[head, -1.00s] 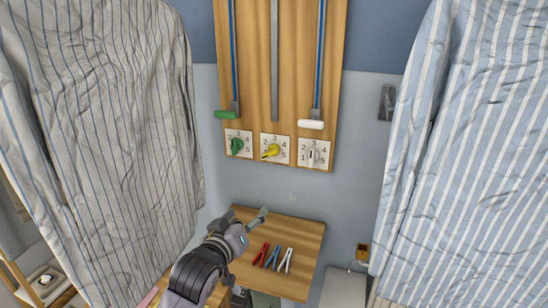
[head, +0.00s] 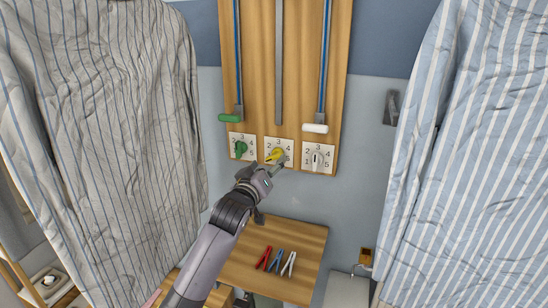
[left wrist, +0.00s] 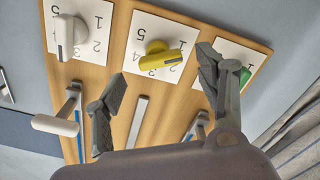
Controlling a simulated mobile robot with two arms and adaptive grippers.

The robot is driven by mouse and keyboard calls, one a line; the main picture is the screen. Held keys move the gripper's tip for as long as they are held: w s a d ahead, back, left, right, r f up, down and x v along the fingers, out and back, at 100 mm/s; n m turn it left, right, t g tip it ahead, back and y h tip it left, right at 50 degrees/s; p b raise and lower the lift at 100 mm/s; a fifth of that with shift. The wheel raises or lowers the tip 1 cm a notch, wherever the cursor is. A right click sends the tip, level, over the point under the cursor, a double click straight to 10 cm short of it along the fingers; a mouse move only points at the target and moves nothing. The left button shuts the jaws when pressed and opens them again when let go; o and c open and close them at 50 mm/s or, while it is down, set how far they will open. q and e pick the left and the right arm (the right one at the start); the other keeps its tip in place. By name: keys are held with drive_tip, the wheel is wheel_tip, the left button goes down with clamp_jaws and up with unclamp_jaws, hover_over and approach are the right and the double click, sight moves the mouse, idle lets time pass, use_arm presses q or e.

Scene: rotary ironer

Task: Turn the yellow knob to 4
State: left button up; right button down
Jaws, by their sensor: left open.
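The yellow knob (head: 275,154) sits on the middle white dial plate of the wooden board, partly hidden by my gripper in the head view. In the left wrist view, the yellow knob (left wrist: 160,59) shows upside down, its bar lying nearly level with the longer end toward the green knob. In the head view its tip points lower left, toward the low-number side. My left gripper (head: 274,168) is just below and in front of the knob. In the left wrist view, its spread fingers (left wrist: 160,88) are on either side of the knob, apparently not touching it. My right gripper is out of view.
A green knob (head: 240,148) and a white knob (head: 317,160) flank the middle dial closely. Green (head: 230,118) and white (head: 315,128) slide handles are above. Striped shirts hang left (head: 100,140) and right (head: 460,150). A small wooden table (head: 300,235) with clothespins (head: 275,260) stands below.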

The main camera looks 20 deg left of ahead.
sight(273, 159)
use_arm(q)
drive_tip(key=shift+w+d, duration=0.1)
drive_tip(key=shift+w, duration=2.5)
drive_tip(key=shift+c, duration=0.4)
drive_tip(key=c, duration=1.1)
